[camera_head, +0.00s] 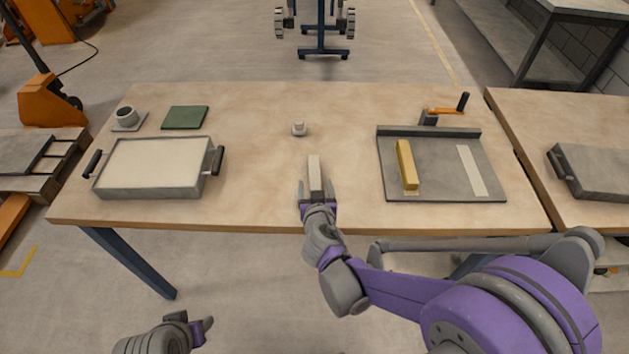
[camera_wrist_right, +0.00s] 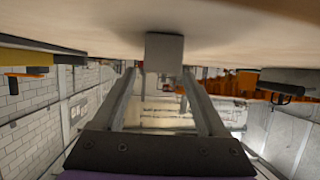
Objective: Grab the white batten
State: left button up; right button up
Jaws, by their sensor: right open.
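The white batten (camera_head: 314,172), a pale off-white bar, lies on the wooden table near the front edge, pointing away from me. My right gripper (camera_head: 317,192) is open at its near end, with one finger on each side. In the right wrist view the batten's square grey-looking end (camera_wrist_right: 164,52) shows between the fingertips of the right gripper (camera_wrist_right: 158,72), with gaps on both sides. My left gripper (camera_head: 190,328) is low at the left, in front of the table and away from the batten; its opening is unclear.
A grey plate (camera_head: 437,163) at the right bears a yellow bar (camera_head: 407,165) and a flat pale strip (camera_head: 471,170), with an orange-handled crank (camera_head: 446,110) behind.

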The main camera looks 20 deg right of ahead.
aim_at(315, 183)
jog(key=x, duration=0.4)
jog(key=shift+w+f, duration=0.3)
jog(key=shift+f, duration=0.05)
grip_shut()
